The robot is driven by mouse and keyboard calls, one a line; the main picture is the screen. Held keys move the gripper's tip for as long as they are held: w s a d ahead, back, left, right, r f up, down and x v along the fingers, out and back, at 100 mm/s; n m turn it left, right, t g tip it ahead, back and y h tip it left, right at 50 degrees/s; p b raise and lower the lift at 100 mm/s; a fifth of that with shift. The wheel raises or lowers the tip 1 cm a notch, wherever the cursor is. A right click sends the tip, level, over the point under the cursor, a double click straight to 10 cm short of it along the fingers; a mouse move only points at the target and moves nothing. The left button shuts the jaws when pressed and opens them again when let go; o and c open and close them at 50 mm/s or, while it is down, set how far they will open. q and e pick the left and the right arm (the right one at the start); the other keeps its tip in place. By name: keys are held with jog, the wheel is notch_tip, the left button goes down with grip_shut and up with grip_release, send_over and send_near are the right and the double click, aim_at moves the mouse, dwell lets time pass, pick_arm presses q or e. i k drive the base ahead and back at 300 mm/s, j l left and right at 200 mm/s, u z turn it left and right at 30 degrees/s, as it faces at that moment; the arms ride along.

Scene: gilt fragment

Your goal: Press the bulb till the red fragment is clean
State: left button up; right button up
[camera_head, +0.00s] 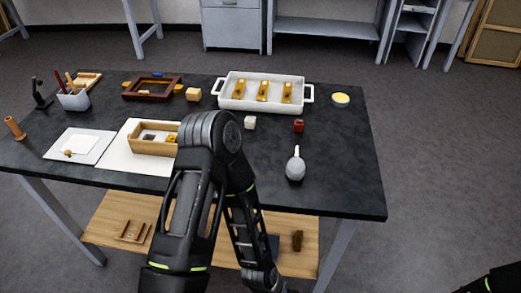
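A grey bulb (295,168) with a narrow nozzle pointing up and away stands on the right part of the dark table (345,187). A small dark red block (298,126), which looks like the red fragment, lies just beyond the bulb, apart from it. It is too small to tell whether there is dirt on it. One arm of mine rises in the middle foreground and bends down in front of the table, with no gripper visible. Part of my other arm shows in the bottom right corner. Neither gripper touches the bulb or the block in this view.
A white tray (224,101) with gold pieces stands at the back. A wooden box (153,149), partly hidden by my arm, sits on white paper. The table right of the bulb is clear.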

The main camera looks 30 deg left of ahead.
aim_at(295, 167)
jog(key=i+j+u, duration=0.1)
jog(key=u, duration=0.25)
jog(key=i+u, duration=0.3)
jog(key=k, duration=0.2)
jog(key=l+z, duration=0.05)
